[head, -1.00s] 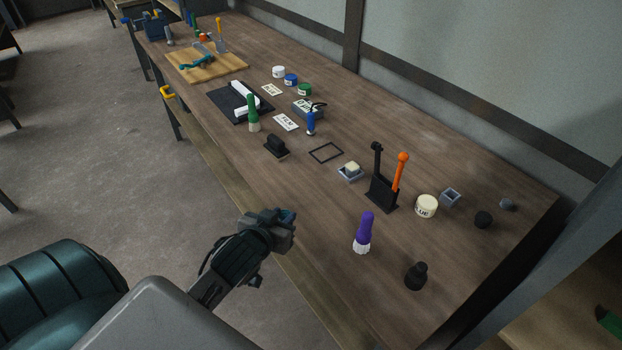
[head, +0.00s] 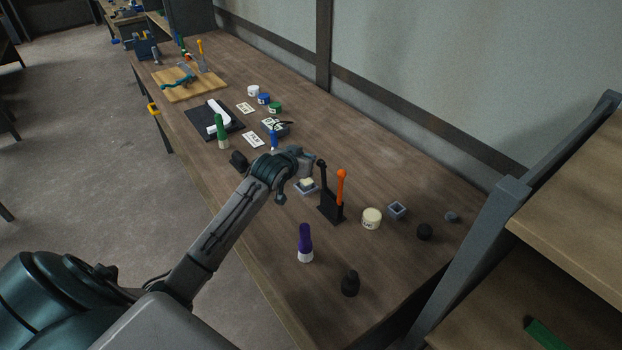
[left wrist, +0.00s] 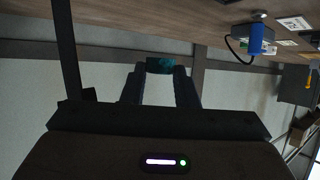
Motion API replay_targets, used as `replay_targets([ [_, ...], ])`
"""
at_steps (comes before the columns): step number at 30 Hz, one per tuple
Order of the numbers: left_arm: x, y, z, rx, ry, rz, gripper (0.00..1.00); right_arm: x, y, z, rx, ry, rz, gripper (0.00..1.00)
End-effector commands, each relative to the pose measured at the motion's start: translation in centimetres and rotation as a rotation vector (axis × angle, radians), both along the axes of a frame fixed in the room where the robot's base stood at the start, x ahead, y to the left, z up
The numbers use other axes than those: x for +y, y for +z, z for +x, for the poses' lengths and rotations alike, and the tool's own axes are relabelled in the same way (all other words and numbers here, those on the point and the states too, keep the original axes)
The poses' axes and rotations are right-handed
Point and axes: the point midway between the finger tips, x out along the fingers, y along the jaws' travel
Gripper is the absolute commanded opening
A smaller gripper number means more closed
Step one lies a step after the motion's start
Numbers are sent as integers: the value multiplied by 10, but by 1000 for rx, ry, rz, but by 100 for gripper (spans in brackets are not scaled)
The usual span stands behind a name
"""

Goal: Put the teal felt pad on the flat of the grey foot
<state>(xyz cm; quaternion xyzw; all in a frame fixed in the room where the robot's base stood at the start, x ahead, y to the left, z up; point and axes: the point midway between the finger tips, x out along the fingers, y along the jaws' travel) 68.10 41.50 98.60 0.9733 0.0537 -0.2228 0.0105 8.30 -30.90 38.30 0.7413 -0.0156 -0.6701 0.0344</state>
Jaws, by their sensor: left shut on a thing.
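My left gripper (head: 304,163) is over the middle of the bench in the head view. In the left wrist view its two fingers are shut on a dark teal pad (left wrist: 160,65), held between the tips. In the head view the pad is not clearly visible. A small grey round piece (head: 451,217) lies near the bench's right end and looks like the grey foot, though it is too small to see its flat. A hollow grey square piece (head: 397,210) and a black round piece (head: 424,231) are near it. My right gripper is not in view.
A black stand (head: 330,207) with an orange-topped tool (head: 341,186) rises just right of my gripper. A cream glue jar (head: 371,218), purple bottle (head: 305,244) and black bottle (head: 350,284) stand nearer. A grey shelf post (head: 478,250) stands at the right.

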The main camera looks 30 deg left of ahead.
Motion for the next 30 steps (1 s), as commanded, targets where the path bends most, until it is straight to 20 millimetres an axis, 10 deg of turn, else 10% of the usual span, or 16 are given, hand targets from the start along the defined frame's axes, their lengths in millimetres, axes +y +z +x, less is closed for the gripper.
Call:
replay_targets([
  [16,-1,-75,-1,2,0,0,6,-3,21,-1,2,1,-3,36],
  [28,-1,-83,-1,0,0,0,6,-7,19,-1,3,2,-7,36],
  [30,-1,-82,-1,0,0,1,36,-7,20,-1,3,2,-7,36],
])
